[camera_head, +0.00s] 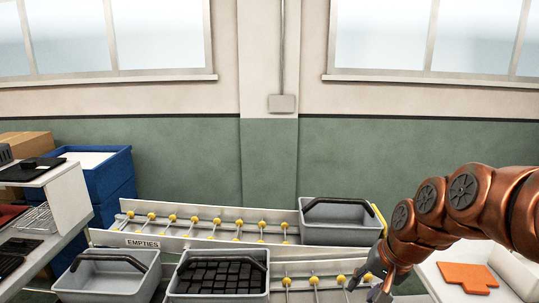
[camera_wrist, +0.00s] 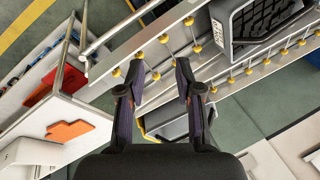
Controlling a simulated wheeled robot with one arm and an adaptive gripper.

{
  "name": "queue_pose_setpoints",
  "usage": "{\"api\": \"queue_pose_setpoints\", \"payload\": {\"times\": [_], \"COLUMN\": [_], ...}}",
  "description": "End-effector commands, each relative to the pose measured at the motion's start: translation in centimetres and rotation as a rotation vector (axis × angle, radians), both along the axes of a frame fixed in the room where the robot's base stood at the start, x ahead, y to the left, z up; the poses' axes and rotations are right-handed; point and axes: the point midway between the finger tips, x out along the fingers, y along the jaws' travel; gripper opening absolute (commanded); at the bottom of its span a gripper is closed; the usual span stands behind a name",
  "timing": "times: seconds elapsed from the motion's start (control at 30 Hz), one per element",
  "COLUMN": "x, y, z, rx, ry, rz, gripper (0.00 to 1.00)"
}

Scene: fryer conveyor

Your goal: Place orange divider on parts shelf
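The orange divider (camera_head: 467,278) is a flat notched plate lying on a white surface (camera_head: 432,268) at the lower right of the head view. It also shows in the wrist view (camera_wrist: 69,131), left of my gripper. My gripper (camera_head: 372,284) is over the conveyor's right part, left of the divider and apart from it. In the wrist view my gripper (camera_wrist: 159,72) has its fingers spread with nothing held between them. A white-edged shelf (camera_wrist: 101,70) with red and blue items is at the left there; I cannot tell whether it is the parts shelf.
A roller conveyor marked EMPTIES (camera_head: 142,243) runs across the front. It carries an empty grey bin (camera_head: 85,262), a bin of black parts (camera_head: 258,291) and another grey bin (camera_head: 338,237). Blue crates (camera_head: 115,180) and a white workstation (camera_head: 72,200) stand at the left.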

Motion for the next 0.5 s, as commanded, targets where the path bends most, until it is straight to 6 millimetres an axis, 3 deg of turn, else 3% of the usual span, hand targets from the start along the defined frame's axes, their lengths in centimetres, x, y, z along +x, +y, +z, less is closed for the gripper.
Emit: {"api": "queue_pose_setpoints", "payload": {"times": [0.2,0.4,0.5], "x": [-9.8,-18.4,-21.7], "y": [2.9,3.0,2.7], "z": [-1.6,-3.4,-3.9], "rx": [-0.121,-0.209,-0.237], "ry": [0.127,0.254,0.304], "rz": [0.225,0.381,0.433], "gripper": [0.35,0.35,0.35]}}
